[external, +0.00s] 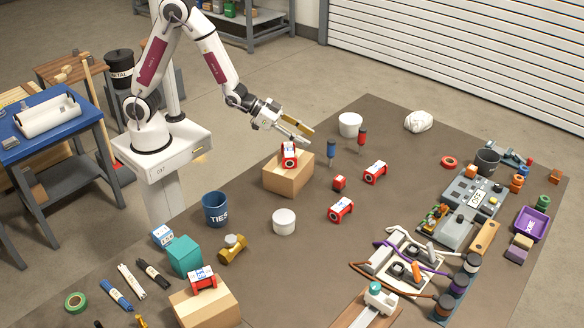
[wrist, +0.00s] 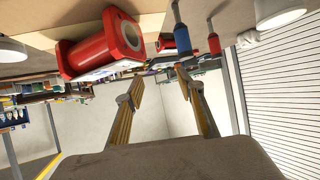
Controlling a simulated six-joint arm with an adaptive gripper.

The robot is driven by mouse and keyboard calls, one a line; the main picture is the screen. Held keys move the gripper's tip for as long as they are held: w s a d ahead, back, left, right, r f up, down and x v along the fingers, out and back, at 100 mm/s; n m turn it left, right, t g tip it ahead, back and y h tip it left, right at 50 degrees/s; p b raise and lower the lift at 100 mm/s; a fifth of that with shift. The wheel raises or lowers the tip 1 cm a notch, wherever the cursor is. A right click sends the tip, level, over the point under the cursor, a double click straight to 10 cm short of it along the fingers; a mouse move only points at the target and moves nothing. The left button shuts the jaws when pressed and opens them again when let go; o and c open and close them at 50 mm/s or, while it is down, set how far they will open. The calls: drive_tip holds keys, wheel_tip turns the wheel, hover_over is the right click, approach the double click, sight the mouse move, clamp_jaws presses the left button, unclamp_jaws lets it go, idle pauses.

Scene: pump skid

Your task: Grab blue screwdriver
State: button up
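The blue screwdriver (external: 331,149) stands upright, blue handle on top and thin shaft down, on the dark table right of a cardboard box. In the wrist view, which looks upside down, its blue handle (wrist: 182,38) is near the top, just beyond the right-hand fingertip. My gripper (external: 309,137) is open and empty, with its yellow-grey fingers apart. It hangs above the box and points right toward the screwdriver. In the wrist view the open fingers (wrist: 154,86) have nothing between them. Whether a finger touches the handle cannot be told.
A red-handled screwdriver (external: 362,138) stands just right of the blue one. A red-and-white part (external: 289,154) sits on the cardboard box (external: 288,178) directly below my gripper. A white tub (external: 350,125) is behind. More red parts (external: 375,172) lie nearby.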

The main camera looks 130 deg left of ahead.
drive_tip(key=n+y, duration=0.1)
approach(331, 148)
wheel_tip(331, 148, down, 2)
drive_tip(key=a, duration=0.2)
drive_tip(key=shift+w+f+t, duration=0.1)
drive_tip(key=shift+w+t, duration=0.2)
drive_tip(key=shift+t, duration=0.1)
drive_tip(key=shift+w+a, duration=0.1)
drive_tip(key=shift+w, duration=0.05)
drive_tip(key=shift+x, duration=1.2)
drive_tip(key=shift+a+f, duration=0.1)
drive_tip(key=shift+x, duration=2.5)
clamp_jaws()
